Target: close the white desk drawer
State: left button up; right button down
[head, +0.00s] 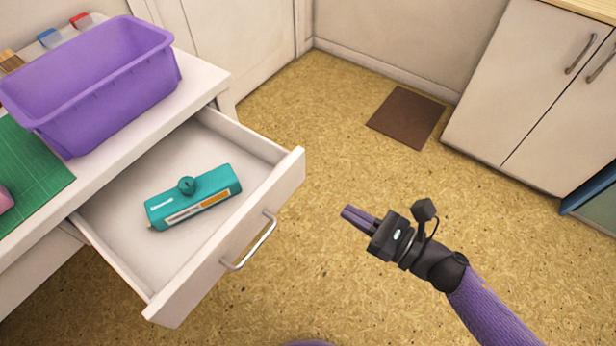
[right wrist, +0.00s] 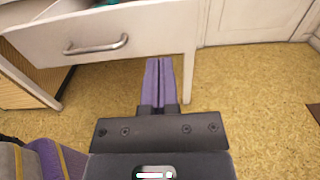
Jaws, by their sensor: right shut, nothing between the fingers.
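The white desk drawer (head: 215,262) stands pulled out from the white desk in the head view, with a metal bar handle (head: 250,241) on its front. A teal box-shaped item (head: 193,198) with a round knob lies inside it. My right gripper (head: 346,213) is shut and empty, to the right of the drawer front and apart from it, pointing left toward it. In the right wrist view the shut purple fingers (right wrist: 158,80) point toward the drawer front (right wrist: 160,45), whose handle (right wrist: 97,45) is left of them. My left gripper is not in view.
A purple bin (head: 100,90) and a green mat (head: 30,175) are on the desk top. A brown mat (head: 406,117) lies on the floor. White cabinets (head: 520,90) stand at the right. The floor around my right gripper is clear.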

aim_at(286, 176)
jog(key=b+x, duration=0.2)
jog(key=x, duration=0.8)
jog(key=shift+w+a+f, duration=0.1)
jog(key=shift+w+a, duration=0.35)
jog(key=shift+a, duration=0.05)
jog(key=shift+w+a, duration=0.15)
jog(key=shift+a, duration=0.15)
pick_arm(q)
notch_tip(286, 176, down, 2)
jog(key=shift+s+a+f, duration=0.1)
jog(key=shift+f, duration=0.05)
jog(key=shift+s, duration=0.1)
